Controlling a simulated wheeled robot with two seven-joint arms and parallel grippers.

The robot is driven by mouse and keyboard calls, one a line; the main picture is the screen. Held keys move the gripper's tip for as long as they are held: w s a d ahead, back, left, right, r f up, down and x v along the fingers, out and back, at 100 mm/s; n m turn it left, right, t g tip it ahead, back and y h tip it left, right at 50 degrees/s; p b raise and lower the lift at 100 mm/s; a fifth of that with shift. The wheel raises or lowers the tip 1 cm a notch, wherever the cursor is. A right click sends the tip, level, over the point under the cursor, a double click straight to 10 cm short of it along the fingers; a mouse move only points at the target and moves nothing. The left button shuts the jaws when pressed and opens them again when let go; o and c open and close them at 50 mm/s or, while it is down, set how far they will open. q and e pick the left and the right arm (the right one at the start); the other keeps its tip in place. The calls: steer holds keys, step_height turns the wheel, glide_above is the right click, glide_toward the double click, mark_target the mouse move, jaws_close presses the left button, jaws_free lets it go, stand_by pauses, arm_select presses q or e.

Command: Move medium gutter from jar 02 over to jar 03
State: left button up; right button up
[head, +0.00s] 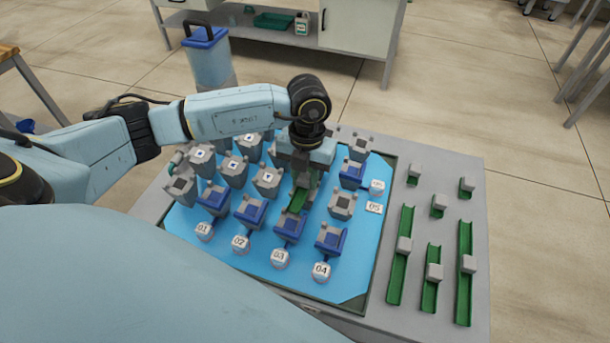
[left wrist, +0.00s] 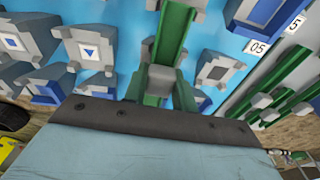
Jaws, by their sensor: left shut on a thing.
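My left gripper (head: 305,172) is shut on a green gutter with a grey block handle. The gutter (head: 297,200) hangs below the jaws, its near end just behind and above the blue holder at label 03 (head: 280,258); I cannot tell whether they touch. In the left wrist view the gutter's green channel (left wrist: 176,28) runs away from the grey handle (left wrist: 162,79). The blue holder at label 02 (head: 240,243) is to the left, with no gutter seen at its front. The gripper hides the gutter's far end. My right gripper is not in view.
Labels 01 (head: 204,231) and 04 (head: 321,271) mark neighbouring holders. Several grey blocks stand close behind on the blue board (head: 345,278). Spare green gutters (head: 465,270) lie on the bench at right. A blue-lidded container (head: 208,60) stands behind my arm.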

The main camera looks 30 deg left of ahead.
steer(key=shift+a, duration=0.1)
arm_select(q)
steer(key=shift+f, duration=0.35)
steer(key=o, duration=1)
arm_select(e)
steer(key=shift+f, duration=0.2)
arm_select(q)
steer(key=shift+r, duration=0.1)
steer(key=shift+r, duration=0.5)
steer(key=r, duration=0.4)
steer(key=r+p, duration=0.1)
steer(key=r, duration=0.2)
steer(key=w+r, duration=0.1)
steer(key=r, duration=0.3)
steer(key=shift+a+r, duration=0.1)
steer(key=shift+r, duration=0.2)
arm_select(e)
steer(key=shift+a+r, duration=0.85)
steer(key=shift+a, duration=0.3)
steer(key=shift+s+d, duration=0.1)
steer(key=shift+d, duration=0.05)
